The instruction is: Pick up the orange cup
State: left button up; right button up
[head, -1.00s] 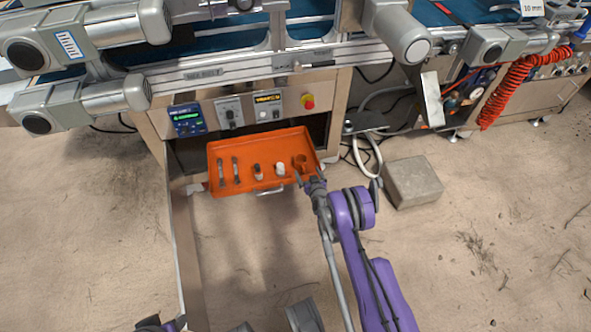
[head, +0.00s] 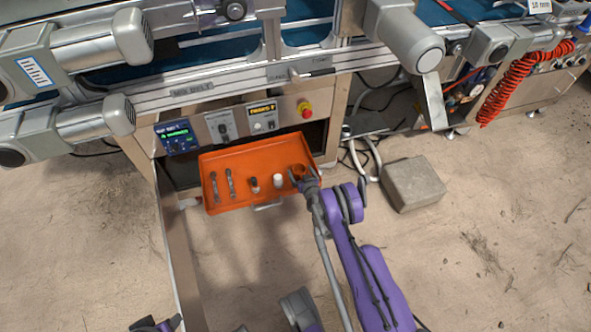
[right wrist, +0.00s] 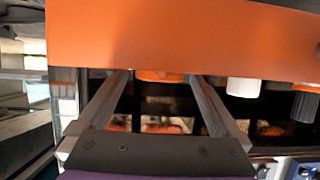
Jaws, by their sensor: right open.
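The orange cup (head: 298,169) stands at the right end of a shallow orange tray (head: 236,155). My right gripper (head: 301,176) is open at the tray's right front part, its fingers close to the cup and partly covering it in the head view. In the right wrist view, the open fingers (right wrist: 160,78) reach toward the tray, and a sliver of the orange cup (right wrist: 160,76) shows between their tips. The tray (right wrist: 180,35) hides the rest of the cup there. Whether the fingers touch the cup cannot be told.
A grey block (head: 412,184) lies on the sandy floor to the right.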

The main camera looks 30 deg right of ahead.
jog(key=shift+w, duration=0.1)
jog(key=shift+r, duration=0.1)
jog(key=shift+s, duration=0.2)
jog(key=shift+c, duration=0.7)
jog(key=c, duration=1.2)
